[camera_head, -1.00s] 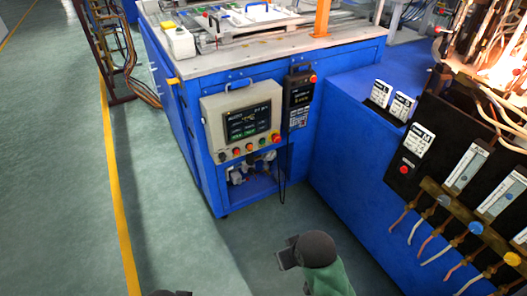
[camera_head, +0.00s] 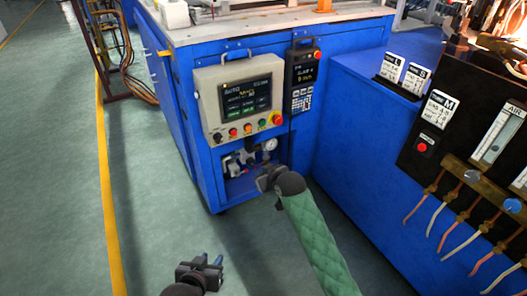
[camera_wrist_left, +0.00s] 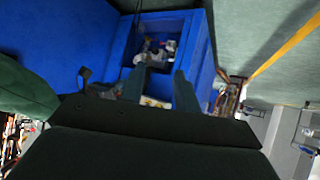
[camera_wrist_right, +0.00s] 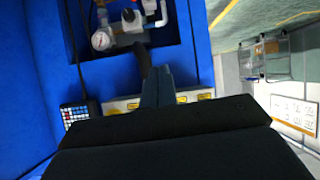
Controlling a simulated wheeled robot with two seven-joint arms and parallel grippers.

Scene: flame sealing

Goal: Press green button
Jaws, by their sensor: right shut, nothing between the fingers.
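The grey control panel (camera_head: 205,95) hangs on the front of the blue cabinet, with a screen above a row of small buttons. A green button (camera_head: 262,124) appears to sit near the right of that row, left of the large red knob (camera_head: 277,119); it is very small. My right gripper (camera_head: 264,181) is below the panel, in front of the cabinet's lower opening, shut and empty. Its closed fingers (camera_wrist_right: 157,88) show in the right wrist view. My left gripper (camera_head: 209,261) is low over the floor, open and empty, with its fingers (camera_wrist_left: 160,85) apart.
The lower opening holds a pressure gauge (camera_head: 270,144) and fittings. A handheld pendant (camera_head: 302,75) hangs right of the panel. A blue bench (camera_head: 350,125) with labels and hoses stands at the right. The green floor (camera_head: 60,180) at left is clear.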

